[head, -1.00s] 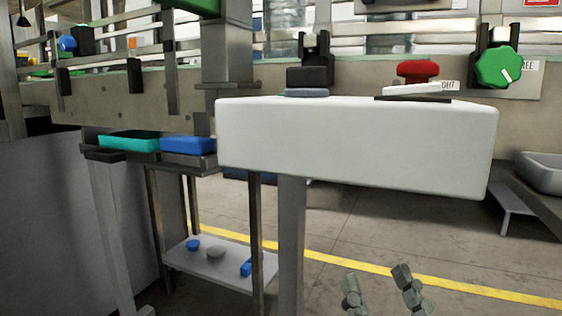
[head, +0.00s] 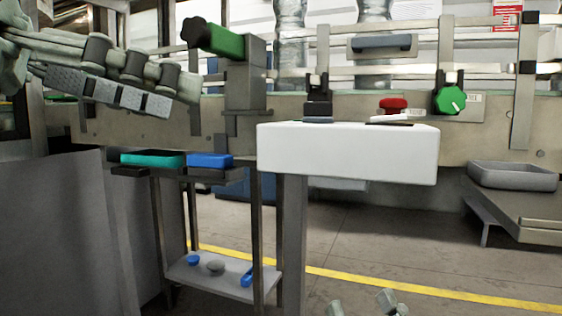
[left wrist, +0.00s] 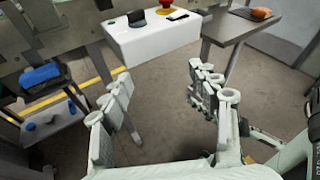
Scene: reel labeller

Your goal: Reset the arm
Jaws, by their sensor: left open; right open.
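My left gripper (head: 168,95) comes in from the upper left of the head view, in front of the machine. Its jointed fingers are apart and nothing shows between them. In the left wrist view its fingers (left wrist: 158,76) are spread over bare floor, clear of the white control box (left wrist: 150,38). My right gripper (head: 361,304) shows only as two fingertips at the bottom edge of the head view, apart and with nothing visible between them. The rest of it is out of the picture.
Teal (head: 152,159) and blue (head: 210,160) trays sit on a left shelf. A grey tray (head: 512,176) stands at right. Open floor lies below.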

